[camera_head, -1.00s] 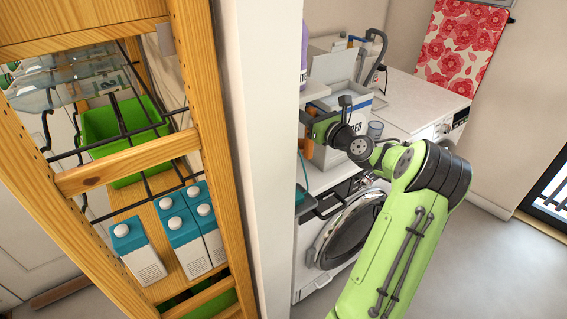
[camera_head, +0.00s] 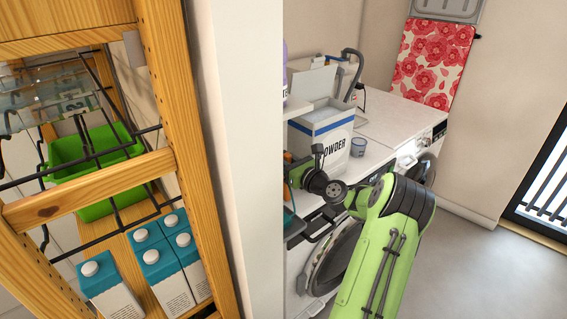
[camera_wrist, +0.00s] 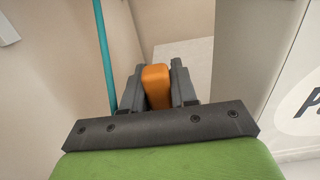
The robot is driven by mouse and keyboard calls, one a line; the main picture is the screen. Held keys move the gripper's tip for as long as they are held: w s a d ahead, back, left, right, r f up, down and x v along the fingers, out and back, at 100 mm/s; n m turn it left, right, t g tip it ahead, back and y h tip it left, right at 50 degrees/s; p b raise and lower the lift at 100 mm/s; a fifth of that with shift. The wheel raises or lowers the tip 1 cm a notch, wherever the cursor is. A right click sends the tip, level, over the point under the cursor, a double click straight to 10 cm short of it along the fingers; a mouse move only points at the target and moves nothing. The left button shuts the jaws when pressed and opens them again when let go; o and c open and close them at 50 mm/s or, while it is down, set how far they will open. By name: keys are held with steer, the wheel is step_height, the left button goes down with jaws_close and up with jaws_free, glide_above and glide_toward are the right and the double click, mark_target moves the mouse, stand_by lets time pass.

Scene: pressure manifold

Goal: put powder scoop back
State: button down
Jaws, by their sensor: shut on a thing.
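My gripper (camera_head: 299,172) is left of and in front of the powder box in the head view, at the counter's front edge. In the wrist view its fingers (camera_wrist: 158,82) are shut on an orange handle (camera_wrist: 157,88), apparently the powder scoop's. The rest of the scoop is hidden; a bit of orange (camera_head: 288,157) shows beside the gripper in the head view. The white and blue powder box (camera_head: 322,138) stands on the counter with its lid flap raised. Its lettered side (camera_wrist: 290,95) also shows at the right of the wrist view.
A small blue-grey cup (camera_head: 358,147) stands right of the box. A white wall edge (camera_head: 250,150) and a wooden shelf with cartons (camera_head: 160,270) are at left. A teal strip (camera_wrist: 104,55) is left of my fingers. A washing machine (camera_head: 330,265) is below the counter.

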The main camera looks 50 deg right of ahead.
steer(key=c, duration=0.9)
jaws_free()
steer(key=s, duration=0.4)
steer(key=s+a+p, duration=0.1)
steer(key=s, duration=0.7)
steer(key=shift+a, duration=0.15)
